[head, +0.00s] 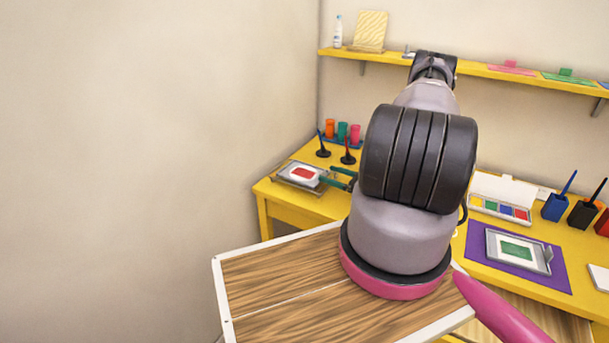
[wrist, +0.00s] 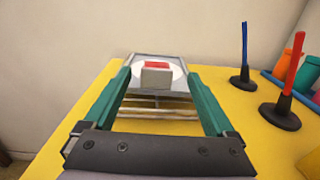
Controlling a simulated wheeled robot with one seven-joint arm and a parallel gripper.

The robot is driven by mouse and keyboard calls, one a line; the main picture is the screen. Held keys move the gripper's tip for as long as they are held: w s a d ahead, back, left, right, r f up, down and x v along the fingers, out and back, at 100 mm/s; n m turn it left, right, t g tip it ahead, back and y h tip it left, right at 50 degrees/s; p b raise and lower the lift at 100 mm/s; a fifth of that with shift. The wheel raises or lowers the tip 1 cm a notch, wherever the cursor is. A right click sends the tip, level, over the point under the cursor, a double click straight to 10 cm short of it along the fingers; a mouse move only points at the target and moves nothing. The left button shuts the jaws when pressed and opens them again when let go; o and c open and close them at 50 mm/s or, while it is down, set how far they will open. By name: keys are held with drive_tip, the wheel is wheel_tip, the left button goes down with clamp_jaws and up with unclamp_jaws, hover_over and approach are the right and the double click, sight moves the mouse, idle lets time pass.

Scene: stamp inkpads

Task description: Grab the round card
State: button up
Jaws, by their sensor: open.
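A white round card (wrist: 177,73) lies on a silver-grey tray (wrist: 145,57) on the yellow desk. A red patch (wrist: 158,66) and a small pale upright block (wrist: 155,79) show at its middle. In the head view the white card (head: 287,173) is seen partly, with the red patch (head: 303,172) on it. My gripper (wrist: 158,76) is open, its green fingers pointing at the tray, one on each side of the block in the picture. The fingers (head: 328,176) also show at the tray's right side in the head view. I see no contact with the card.
Two dark-based stands, one blue (wrist: 244,77) and one red (wrist: 281,107), stand right of the gripper, with coloured cups (head: 342,131) behind. A wall closes the left side. A green pad (head: 516,249) lies on a purple mat (head: 480,243) farther right.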

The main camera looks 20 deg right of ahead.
sight(315, 177)
drive_tip(key=shift+x, duration=3.4)
drive_tip(key=shift+s+a+r, duration=0.1)
drive_tip(key=shift+r, duration=0.05)
clamp_jaws()
